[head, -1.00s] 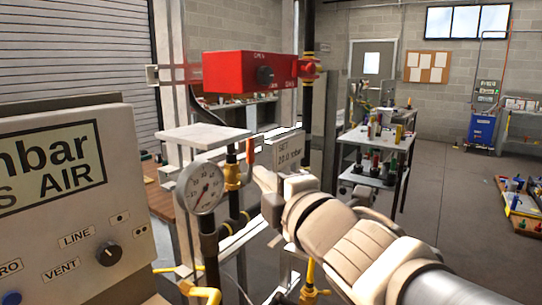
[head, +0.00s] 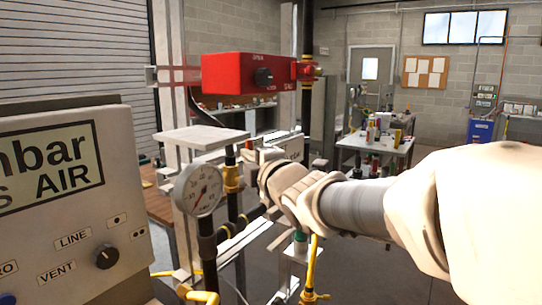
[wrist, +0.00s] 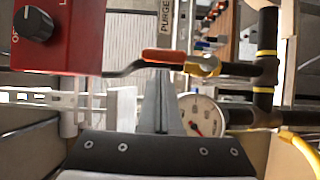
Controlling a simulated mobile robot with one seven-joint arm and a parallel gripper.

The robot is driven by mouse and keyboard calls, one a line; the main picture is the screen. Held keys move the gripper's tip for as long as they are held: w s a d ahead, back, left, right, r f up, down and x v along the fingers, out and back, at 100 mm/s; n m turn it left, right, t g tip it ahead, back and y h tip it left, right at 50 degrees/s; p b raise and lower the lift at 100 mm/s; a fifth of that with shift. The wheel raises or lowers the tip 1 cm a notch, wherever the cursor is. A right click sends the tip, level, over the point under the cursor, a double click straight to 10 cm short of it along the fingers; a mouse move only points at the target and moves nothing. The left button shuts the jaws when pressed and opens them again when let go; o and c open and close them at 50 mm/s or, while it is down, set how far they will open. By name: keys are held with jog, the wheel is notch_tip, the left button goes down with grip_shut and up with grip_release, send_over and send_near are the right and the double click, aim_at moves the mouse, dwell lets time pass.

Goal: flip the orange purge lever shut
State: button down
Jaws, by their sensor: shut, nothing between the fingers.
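The orange purge lever (wrist: 165,56) shows in the wrist view. It lies in line with the dark pipe, joined to a brass valve (wrist: 203,66). The valve (head: 232,178) also shows in the head view on the upright pipe behind the gauge. My gripper (wrist: 162,72) is shut and empty, its fingertips close beside the lever's edge; I cannot tell whether they touch it. In the head view my wrist reaches in from the right beside the valve and the lever is not clear there.
A round gauge (head: 202,188) stands close in front of the valve. A red box (head: 255,73) hangs above, and a grey panel with a knob (head: 107,256) stands at left. A yellow hose (wrist: 303,150) runs near the pipe. A bench with bottles stands behind.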

jog(key=shift+w+d, duration=0.1)
jog(key=shift+w, duration=0.25)
